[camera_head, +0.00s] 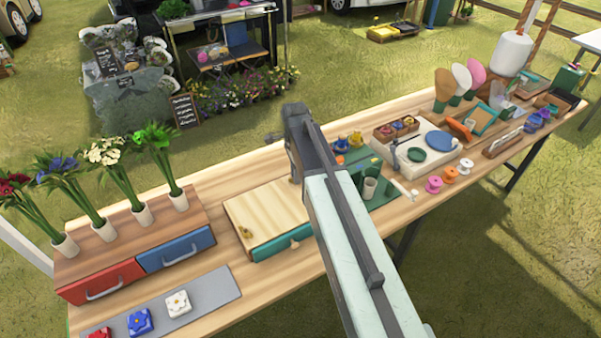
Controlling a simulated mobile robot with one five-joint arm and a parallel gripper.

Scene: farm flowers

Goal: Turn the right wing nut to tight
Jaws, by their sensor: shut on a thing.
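A flower press with a pale wooden top board (262,205) lies on the long table, left of my arm. A brass wing nut (245,232) shows near the board's left edge. My gripper (293,178) points down at the board's right side, mostly hidden behind my own arm. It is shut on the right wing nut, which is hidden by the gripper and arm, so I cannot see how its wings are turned.
A teal drawer front (282,244) is below the board. Red (101,281) and blue (176,249) drawers with vases stand left. A green mat (384,187) with cups and a white board (417,139) are right of my arm.

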